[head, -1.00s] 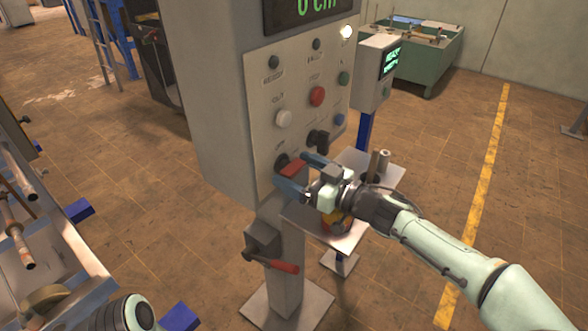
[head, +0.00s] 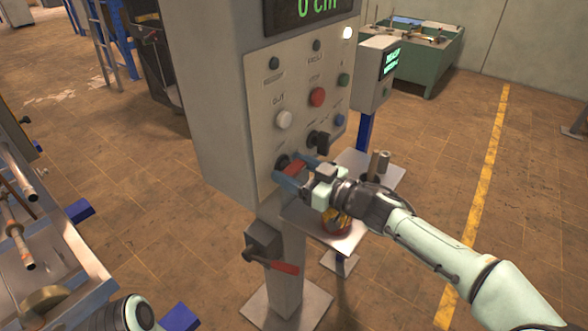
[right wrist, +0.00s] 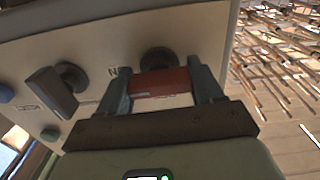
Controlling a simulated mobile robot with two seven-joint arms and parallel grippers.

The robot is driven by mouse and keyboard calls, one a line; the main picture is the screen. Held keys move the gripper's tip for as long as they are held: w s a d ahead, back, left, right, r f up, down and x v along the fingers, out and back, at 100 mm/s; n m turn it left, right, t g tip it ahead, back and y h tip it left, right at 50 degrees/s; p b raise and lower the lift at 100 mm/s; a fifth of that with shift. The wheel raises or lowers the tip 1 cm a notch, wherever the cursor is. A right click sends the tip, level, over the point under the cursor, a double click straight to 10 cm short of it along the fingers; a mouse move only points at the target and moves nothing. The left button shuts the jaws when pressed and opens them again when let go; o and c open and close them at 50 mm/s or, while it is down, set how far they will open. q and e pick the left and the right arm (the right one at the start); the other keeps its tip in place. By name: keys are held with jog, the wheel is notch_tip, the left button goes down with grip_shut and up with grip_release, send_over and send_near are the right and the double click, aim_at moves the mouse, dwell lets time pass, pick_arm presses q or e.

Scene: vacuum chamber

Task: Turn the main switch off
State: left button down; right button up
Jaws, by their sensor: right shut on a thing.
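A red switch handle (head: 293,168) on a dark round base sits at the bottom left of the control panel (head: 262,130). My right gripper (head: 298,171) is at the panel, its two blue-grey fingers on either side of this handle. In the right wrist view the red handle (right wrist: 162,82) lies between the fingertips (right wrist: 164,88), and the gripper is shut on it. The fingers hide part of the handle in the head view. My left gripper is out of view; only a piece of that arm shows at the lower left.
A black knob (head: 319,141) sits just right of the handle, with several buttons above. A lever with a red grip (head: 285,267) is on the post below. A small shelf (head: 349,236) with objects is beneath my right gripper. Open floor lies to the right.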

jog(key=n, duration=0.3)
jog(key=shift+n+p, duration=0.3)
jog(key=shift+p, duration=0.05)
jog(key=n, duration=0.4)
jog(key=shift+n, duration=0.3)
jog(key=n+b, duration=0.1)
jog(key=n, duration=0.3)
jog(key=shift+f+n, duration=0.1)
jog(key=shift+n, duration=0.2)
jog(key=n+b, duration=0.2)
jog(key=n, duration=0.2)
jog(key=shift+n, duration=0.3)
jog(key=o, duration=1)
jog(key=shift+o, duration=0.2)
jog(key=shift+d, duration=0.1)
